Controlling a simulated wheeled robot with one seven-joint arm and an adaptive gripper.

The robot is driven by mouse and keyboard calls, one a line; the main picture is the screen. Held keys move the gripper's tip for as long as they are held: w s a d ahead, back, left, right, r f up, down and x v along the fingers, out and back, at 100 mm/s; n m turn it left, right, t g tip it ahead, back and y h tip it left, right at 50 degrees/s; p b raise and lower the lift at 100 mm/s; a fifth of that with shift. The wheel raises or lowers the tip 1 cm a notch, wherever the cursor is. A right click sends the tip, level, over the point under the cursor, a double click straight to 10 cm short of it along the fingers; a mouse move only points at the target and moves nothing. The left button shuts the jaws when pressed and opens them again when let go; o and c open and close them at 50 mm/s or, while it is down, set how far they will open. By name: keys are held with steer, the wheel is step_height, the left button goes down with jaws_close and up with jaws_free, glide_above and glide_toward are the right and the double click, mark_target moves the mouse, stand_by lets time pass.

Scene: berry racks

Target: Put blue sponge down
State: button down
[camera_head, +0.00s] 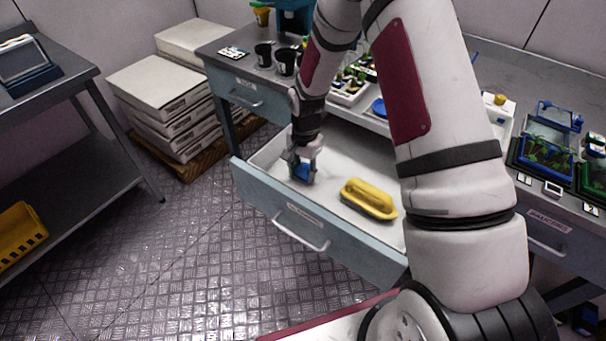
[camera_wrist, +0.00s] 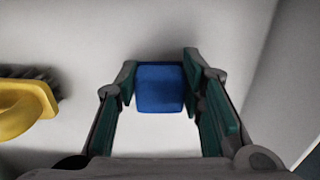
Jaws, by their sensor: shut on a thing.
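The blue sponge (camera_wrist: 160,88) is between the two fingers of my gripper (camera_wrist: 160,90) in the wrist view. In the head view the blue sponge (camera_head: 302,172) shows under my gripper (camera_head: 302,167), inside the open drawer (camera_head: 335,147). My gripper is shut on the sponge and points down at the drawer's white floor. I cannot tell whether the sponge touches the floor.
A yellow brush (camera_head: 369,198) lies in the drawer to the right of my gripper; it also shows at the wrist view's left edge (camera_wrist: 25,105). Drawer walls stand close by. The counter above holds black cups (camera_head: 285,62) and trays.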

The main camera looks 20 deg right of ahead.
steer(key=shift+f, duration=0.65)
steer(key=shift+f, duration=0.1)
steer(key=c, duration=1.1)
jaws_free()
steer(key=shift+f, duration=0.1)
steer(key=shift+o, duration=0.2)
